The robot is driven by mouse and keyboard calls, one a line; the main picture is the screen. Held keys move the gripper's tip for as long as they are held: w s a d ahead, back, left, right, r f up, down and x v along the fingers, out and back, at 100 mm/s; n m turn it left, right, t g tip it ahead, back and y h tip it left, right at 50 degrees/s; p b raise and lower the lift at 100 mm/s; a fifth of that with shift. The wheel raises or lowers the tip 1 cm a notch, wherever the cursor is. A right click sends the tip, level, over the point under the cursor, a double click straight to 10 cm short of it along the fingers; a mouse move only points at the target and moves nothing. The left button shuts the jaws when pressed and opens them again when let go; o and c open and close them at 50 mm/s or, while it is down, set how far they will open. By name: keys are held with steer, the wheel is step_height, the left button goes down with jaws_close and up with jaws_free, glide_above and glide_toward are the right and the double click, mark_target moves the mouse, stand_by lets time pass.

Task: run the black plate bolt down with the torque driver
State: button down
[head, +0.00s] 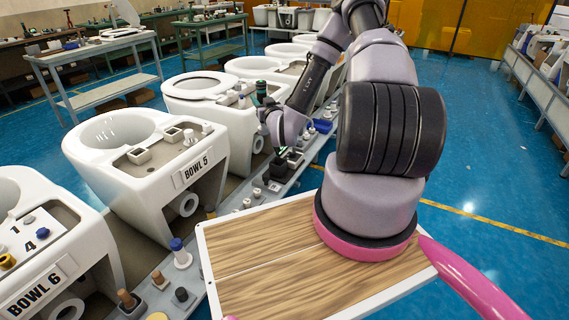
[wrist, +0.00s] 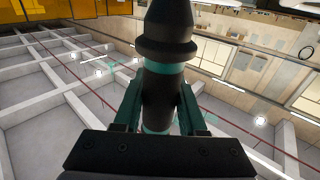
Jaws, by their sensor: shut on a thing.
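My gripper (wrist: 160,112) is shut on the torque driver (wrist: 165,35), a black tool with teal bands. The driver stands between the two teal fingers in the wrist view, its wide black collar extending beyond them. My fingers are too small to make out there. I cannot pick out the black plate bolt with certainty. The driver's far end is cut off in the wrist view, and no contact with a bolt shows.
White toilet bowls, including BOWL 5 (head: 150,190) and BOWL 6 (head: 45,262), line the conveyor. Small posts and dark blocks (head: 278,165) stand on its near ledge. A wood-topped tray (head: 265,262) lies in front. Blue floor (head: 480,175) is clear at right.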

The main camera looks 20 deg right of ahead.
mark_target(259, 84)
steer(key=shift+a+r, duration=0.1)
steer(key=shift+r, duration=2.45)
